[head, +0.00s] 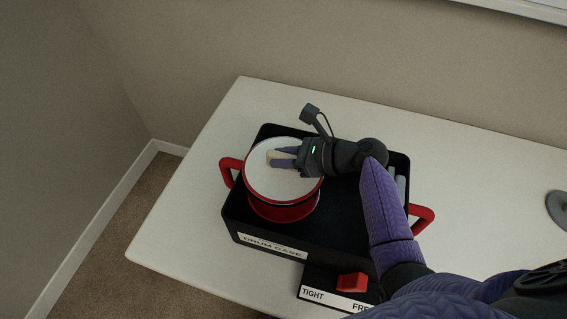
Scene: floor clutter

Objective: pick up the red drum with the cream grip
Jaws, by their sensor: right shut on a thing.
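The red drum (259,188) has a pale round top and a red body. It is at the left end of the black case labelled "DRUM CASE" (240,229). Its cream grip (272,155) shows on the top, between my right gripper's fingers. My right gripper (275,158) reaches in from the right and is shut on the cream grip. I cannot tell whether the drum rests in the case or hangs just above it. My left gripper is not in view.
The case has red handles at its left (228,172) and right (424,216). In front is a black box with a red switch (352,282) and a "TIGHT" label. The white table (480,170) is clear at the right, except for a grey round thing (558,207). Walls stand behind and left.

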